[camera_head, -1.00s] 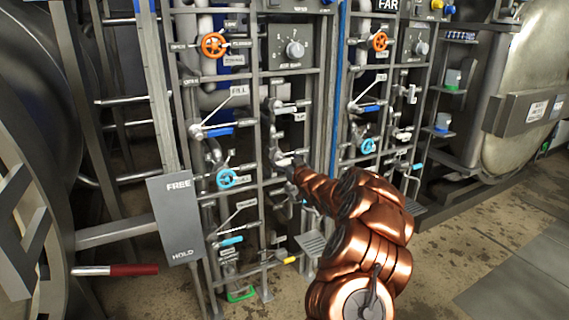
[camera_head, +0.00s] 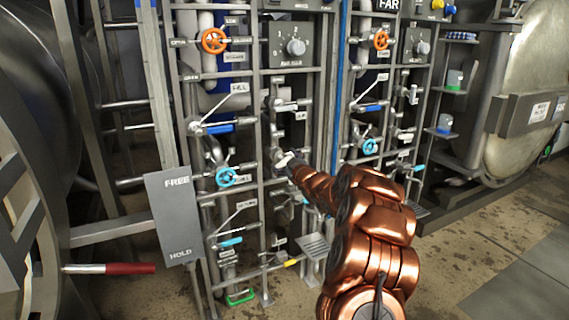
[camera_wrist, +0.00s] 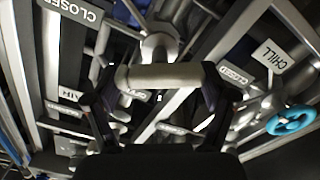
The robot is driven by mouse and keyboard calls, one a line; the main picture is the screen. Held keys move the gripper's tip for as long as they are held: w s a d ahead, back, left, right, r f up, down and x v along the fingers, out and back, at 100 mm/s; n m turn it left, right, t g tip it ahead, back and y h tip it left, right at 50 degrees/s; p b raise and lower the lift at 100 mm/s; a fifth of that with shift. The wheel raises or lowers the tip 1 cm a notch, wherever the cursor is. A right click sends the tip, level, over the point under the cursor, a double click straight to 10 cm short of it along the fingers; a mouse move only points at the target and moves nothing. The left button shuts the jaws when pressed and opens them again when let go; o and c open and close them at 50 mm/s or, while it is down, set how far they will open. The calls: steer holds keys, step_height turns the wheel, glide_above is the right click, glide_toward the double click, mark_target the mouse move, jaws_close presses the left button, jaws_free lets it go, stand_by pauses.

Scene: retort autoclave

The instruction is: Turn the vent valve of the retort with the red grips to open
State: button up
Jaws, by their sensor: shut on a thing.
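My gripper (camera_wrist: 160,105) shows in the wrist view with its two dark fingers closed on the two ends of a pale lever handle (camera_wrist: 158,76). The handle lies level in that picture, below a round metal stem. In the head view the pale handle (camera_head: 284,159) is on the middle pipe column, at the tip of my copper arm. The fingers are too small to make out there. A red grip (camera_head: 130,268) on a metal bar is at the lower left, beside the near retort (camera_head: 30,230). A label on the held valve is not readable.
A FREE/HOLD plate (camera_head: 174,218) stands left of the pipe frame. A blue CHILL handwheel (camera_head: 227,176) is left of the held handle; it also shows in the wrist view (camera_wrist: 291,120). Other levers and orange handwheels (camera_head: 214,41) crowd the frame. Floor at right is clear.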

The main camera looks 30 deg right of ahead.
steer(key=o, duration=1)
steer(key=shift+s, duration=0.1)
steer(key=s+a, duration=0.1)
steer(key=s, duration=1)
steer(key=shift+s, duration=0.4)
